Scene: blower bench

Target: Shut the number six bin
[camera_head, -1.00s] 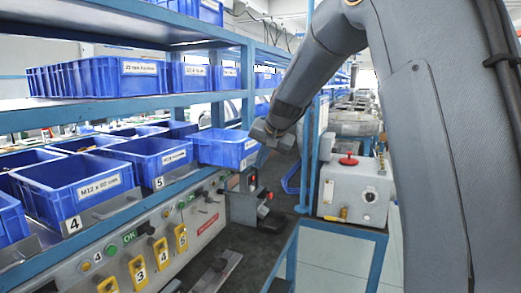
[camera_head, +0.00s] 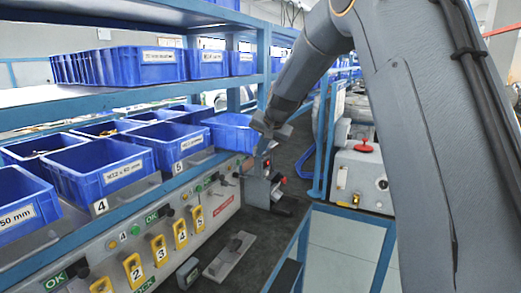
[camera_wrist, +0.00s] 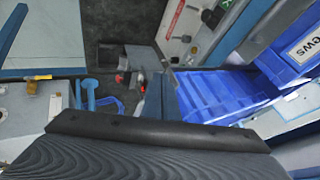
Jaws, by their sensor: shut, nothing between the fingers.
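A blue bin (camera_head: 228,134) at the far end of the lower row, past the bin marked 5, sticks out from the shelf farther than its neighbours. Its number tag is not visible, but its place fits number six. My gripper (camera_head: 268,128) is shut and empty, at the outer front end of this bin and overlapping it in the head view. I cannot tell whether they touch. In the wrist view the bin (camera_wrist: 215,95) lies just beyond the dark finger (camera_wrist: 155,134), which covers the lower part of the picture.
The blue bin marked 4 (camera_head: 98,168) and the bin marked 5 (camera_head: 168,143) sit on the lower shelf. Above them is a shelf with more bins (camera_head: 140,66). A grey box with a red knob (camera_head: 362,170) stands at the right. A dark bench top (camera_head: 240,236) lies below.

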